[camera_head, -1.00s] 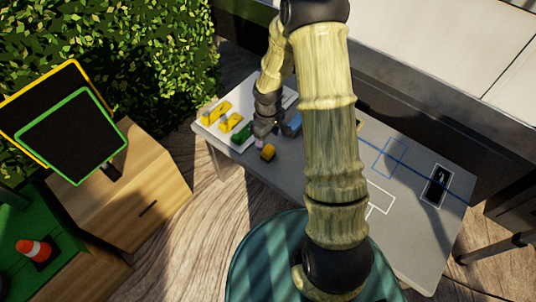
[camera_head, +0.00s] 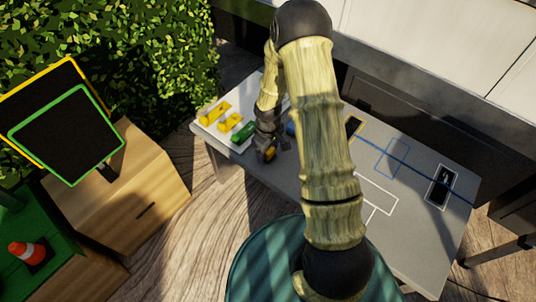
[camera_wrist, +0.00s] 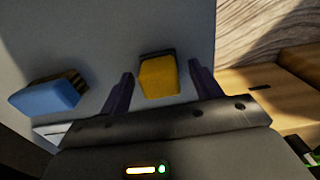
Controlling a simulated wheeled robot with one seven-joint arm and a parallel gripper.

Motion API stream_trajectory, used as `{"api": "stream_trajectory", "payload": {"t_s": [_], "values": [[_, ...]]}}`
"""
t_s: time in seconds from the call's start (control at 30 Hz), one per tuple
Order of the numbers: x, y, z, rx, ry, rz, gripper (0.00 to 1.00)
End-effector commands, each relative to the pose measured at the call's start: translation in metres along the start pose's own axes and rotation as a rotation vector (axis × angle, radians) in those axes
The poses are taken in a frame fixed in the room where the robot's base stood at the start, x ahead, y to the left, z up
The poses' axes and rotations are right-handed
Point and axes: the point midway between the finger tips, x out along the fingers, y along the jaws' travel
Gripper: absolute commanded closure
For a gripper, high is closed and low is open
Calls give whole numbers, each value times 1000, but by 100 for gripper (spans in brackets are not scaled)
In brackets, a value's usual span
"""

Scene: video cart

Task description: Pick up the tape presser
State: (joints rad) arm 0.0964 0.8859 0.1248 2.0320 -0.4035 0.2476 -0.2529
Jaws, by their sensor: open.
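A small yellow block with a dark edge (camera_wrist: 159,77) lies on the grey table and shows between my fingers in the wrist view. In the head view the yellow block (camera_head: 270,154) is partly hidden by my gripper (camera_head: 268,144). My gripper (camera_wrist: 160,76) is open, one finger on each side of the yellow block, with a gap on both sides. A blue block with a dark striped end (camera_wrist: 46,95) lies to the left, outside the fingers. It shows partly in the head view (camera_head: 291,129). No label shows which block is the tape presser.
A white board with several yellow pieces (camera_head: 213,112) and a green piece (camera_head: 243,132) is at the table's left end. The grey table (camera_head: 400,255) has outlined areas on its right. A wooden cabinet (camera_head: 135,190) stands left, apart from the table.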

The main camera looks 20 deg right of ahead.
Motion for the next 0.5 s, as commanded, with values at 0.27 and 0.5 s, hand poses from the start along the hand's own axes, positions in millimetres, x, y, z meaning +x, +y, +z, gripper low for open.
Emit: {"api": "stream_trajectory", "payload": {"t_s": [0.27, 0.5], "values": [[0, 0, 0, 0, 1, 1, 36], [0, 0, 0, 0, 1, 1, 36]]}}
